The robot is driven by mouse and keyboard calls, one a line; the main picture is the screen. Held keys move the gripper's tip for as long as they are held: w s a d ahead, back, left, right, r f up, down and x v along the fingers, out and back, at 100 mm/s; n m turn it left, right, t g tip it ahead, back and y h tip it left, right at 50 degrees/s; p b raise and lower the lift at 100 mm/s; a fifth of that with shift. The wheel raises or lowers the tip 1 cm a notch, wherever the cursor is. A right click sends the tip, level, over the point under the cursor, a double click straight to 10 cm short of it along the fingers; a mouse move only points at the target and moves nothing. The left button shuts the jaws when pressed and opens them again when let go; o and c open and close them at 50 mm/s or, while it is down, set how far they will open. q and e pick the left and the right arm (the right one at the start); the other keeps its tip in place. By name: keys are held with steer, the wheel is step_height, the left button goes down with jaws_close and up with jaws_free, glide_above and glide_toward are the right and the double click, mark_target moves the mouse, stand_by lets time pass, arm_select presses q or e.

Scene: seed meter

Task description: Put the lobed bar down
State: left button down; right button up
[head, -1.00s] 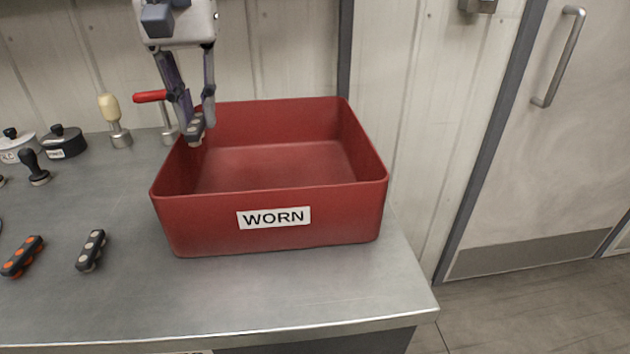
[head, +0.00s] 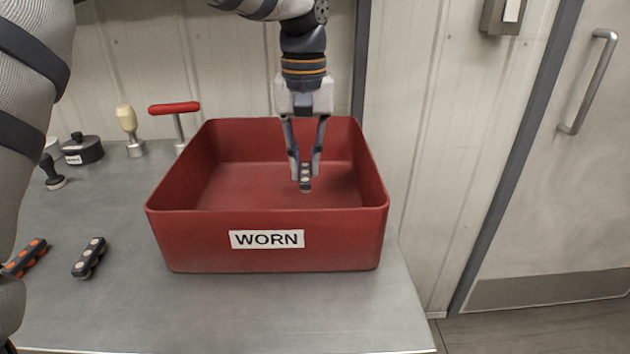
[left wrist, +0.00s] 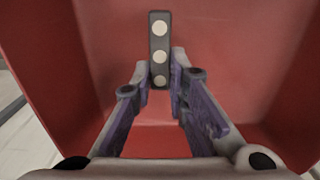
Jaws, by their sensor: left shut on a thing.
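My left gripper (head: 305,178) is shut on a dark lobed bar with pale round spots (head: 305,185). It holds the bar inside the red bin marked WORN (head: 190,240), right of the bin's middle. In the left wrist view the bar (left wrist: 160,42) sticks out beyond the fingertips (left wrist: 160,82), with red bin walls around it. I cannot tell whether the bar touches the bin floor. A similar dark bar with pale spots (head: 89,258) lies on the bench left of the bin. My right gripper does not show.
A bar with orange spots (head: 25,258) lies at the bench's left. Behind stand a red-handled tool (head: 175,108), a cream-handled tool (head: 127,120), a dark lidded pot (head: 82,150) and a small black-knobbed stamp (head: 52,172). The bin floor (head: 240,185) looks otherwise empty.

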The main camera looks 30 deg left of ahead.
mark_target(313, 198)
arm_select(q)
steer(key=shift+w+d+f, duration=0.2)
steer(key=shift+w+f, duration=0.1)
steer(key=shift+f, duration=0.2)
steer(key=shift+w+d+f, duration=0.1)
steer(key=shift+w+f, duration=0.05)
steer(key=shift+f, duration=0.75)
steer(key=shift+w+d+f, duration=0.1)
steer(key=shift+f, duration=0.8)
steer(key=shift+f, duration=0.1)
steer(key=c, duration=1.6)
jaws_free()
step_height(313, 198, up, 12)
steer(key=shift+w+r+b, duration=0.1)
steer(key=shift+r+b, duration=0.05)
steer(key=shift+b, duration=0.15)
